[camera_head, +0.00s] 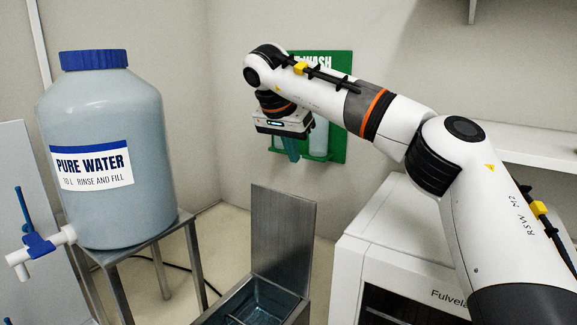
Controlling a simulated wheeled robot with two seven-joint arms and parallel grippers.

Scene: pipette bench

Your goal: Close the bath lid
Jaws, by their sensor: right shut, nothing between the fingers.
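The bath (296,313) is a grey metal box at the bottom middle, with water visible inside. Its flat metal lid (284,232) stands upright, open, at the back of the box. My right arm reaches in from the right. My right gripper (291,153) points down, above and behind the lid in the picture, apart from it. The front of the bath is cut off by the picture's bottom edge. My left gripper is not in view.
A large blue-capped PURE WATER tank (110,205) with a tap stands on a metal stand (190,232) at left. A white machine (380,220) stands right of the bath. A green wash board (340,100) hangs on the wall behind my gripper. A white shelf (530,157) is at right.

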